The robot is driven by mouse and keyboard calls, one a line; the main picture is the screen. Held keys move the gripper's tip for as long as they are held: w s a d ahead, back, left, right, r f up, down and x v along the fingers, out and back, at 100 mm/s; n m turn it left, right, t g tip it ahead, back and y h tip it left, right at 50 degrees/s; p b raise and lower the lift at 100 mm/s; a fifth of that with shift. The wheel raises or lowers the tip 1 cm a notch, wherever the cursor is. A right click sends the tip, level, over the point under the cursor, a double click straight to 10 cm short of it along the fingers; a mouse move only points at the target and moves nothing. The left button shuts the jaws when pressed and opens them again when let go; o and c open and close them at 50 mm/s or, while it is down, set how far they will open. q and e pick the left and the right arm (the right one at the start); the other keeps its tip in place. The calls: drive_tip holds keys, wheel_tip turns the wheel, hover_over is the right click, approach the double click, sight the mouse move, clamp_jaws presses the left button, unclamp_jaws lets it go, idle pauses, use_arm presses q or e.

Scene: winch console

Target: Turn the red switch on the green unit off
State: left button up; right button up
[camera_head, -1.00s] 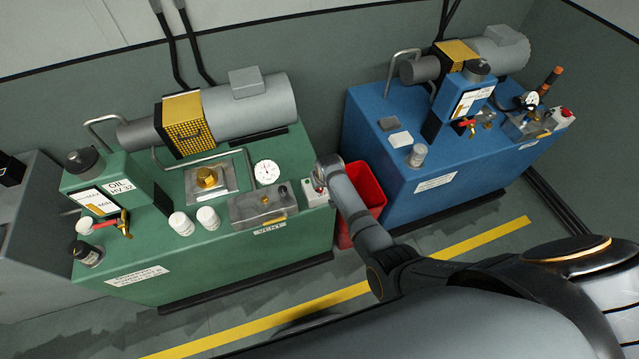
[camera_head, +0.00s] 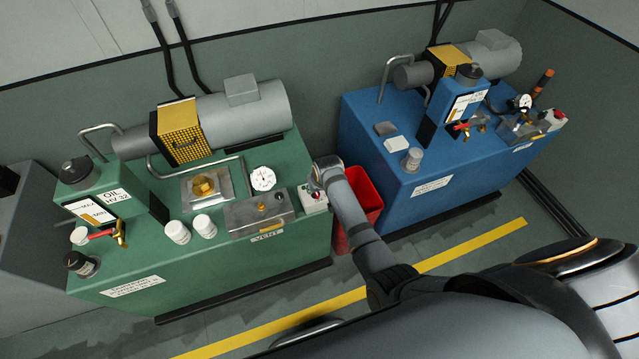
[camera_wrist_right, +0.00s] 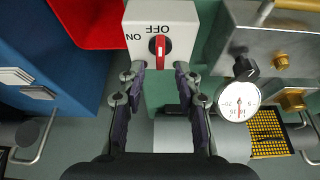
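The green unit (camera_head: 215,255) stands at the left in the head view. At its right end sits a small pale switch box (camera_head: 313,201). In the right wrist view the box (camera_wrist_right: 130,14) shows upside-down OFF and ON labels and a red switch (camera_wrist_right: 160,45). The switch's handle lies in line with the OFF label, with ON off to its left. My right gripper (camera_wrist_right: 160,70) is open, its fingers apart just short of the box, one on each side of the switch. In the head view my right gripper (camera_head: 319,180) partly hides the switch. My left gripper is not in view.
A pressure gauge (camera_wrist_right: 239,101) and a metal block (camera_head: 259,214) lie beside the switch box. A red bin (camera_head: 364,195) stands between the green unit and a blue unit (camera_head: 440,190). The yellow-striped floor in front is clear.

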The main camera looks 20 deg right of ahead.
drive_tip(key=v, duration=0.8)
drive_tip(key=shift+f, duration=0.15)
drive_tip(key=s+d+f+g, duration=0.1)
drive_tip(key=s+d+f, duration=0.1)
drive_tip(key=s+f, duration=0.75)
drive_tip(key=s+d+f+g, duration=0.1)
drive_tip(key=s+f, duration=0.4)
drive_tip(key=f, duration=1)
drive_tip(key=s+d+f, duration=0.2)
drive_tip(key=s+f, duration=0.2)
drive_tip(key=s, duration=0.5)
drive_tip(key=s+d+f, duration=0.3)
drive_tip(key=s+f, duration=0.1)
drive_tip(key=s, duration=0.6)
drive_tip(key=s+d+f+g, duration=0.1)
drive_tip(key=s+d+f, duration=0.2)
drive_tip(key=s, duration=0.6)
wheel_tip(320, 180, down, 2)
drive_tip(key=shift+s+d+h, duration=0.15)
drive_tip(key=shift+s+h, duration=0.15)
drive_tip(key=shift+h, duration=0.1)
